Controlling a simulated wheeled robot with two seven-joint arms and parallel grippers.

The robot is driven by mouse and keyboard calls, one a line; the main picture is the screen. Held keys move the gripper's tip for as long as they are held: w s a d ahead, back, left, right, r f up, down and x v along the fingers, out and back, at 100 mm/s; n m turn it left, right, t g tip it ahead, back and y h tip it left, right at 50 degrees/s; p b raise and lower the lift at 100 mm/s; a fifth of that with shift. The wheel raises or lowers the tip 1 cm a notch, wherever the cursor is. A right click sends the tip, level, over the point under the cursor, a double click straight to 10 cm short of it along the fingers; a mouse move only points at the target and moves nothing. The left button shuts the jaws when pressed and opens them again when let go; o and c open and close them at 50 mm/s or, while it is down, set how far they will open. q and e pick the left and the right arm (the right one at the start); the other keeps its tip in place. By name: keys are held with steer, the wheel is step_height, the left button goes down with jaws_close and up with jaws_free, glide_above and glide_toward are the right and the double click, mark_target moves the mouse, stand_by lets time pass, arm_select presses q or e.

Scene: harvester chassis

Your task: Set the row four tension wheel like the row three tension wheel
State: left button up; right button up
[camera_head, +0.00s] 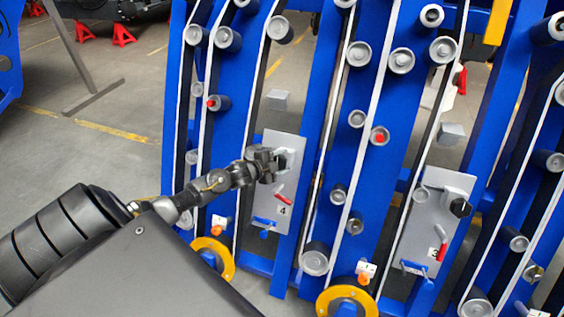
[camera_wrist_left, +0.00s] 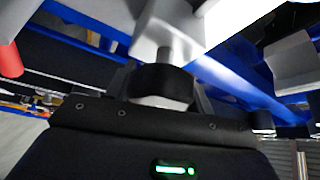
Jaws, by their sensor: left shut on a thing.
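The row four plate (camera_head: 270,205), marked 4, is a grey panel on the blue frame. My left gripper (camera_head: 275,163) reaches its upper part and is shut on the row four tension wheel. The gripper mostly hides that wheel in the head view. In the left wrist view, the dark wheel (camera_wrist_left: 163,86) sits between the fingers on a grey shaft. The row three plate (camera_head: 422,222), marked 3, stands to the right. Its black tension wheel (camera_head: 460,208) is in plain view with nothing touching it. My right gripper is not in view.
Rollers and white belts surround both plates. Open floor (camera_head: 110,160) lies to the left.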

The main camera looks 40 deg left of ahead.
arm_select(q)
steer(key=o, duration=1)
steer(key=v, duration=1)
steer(key=shift+s+r, duration=0.1)
steer(key=shift+s, duration=0.3)
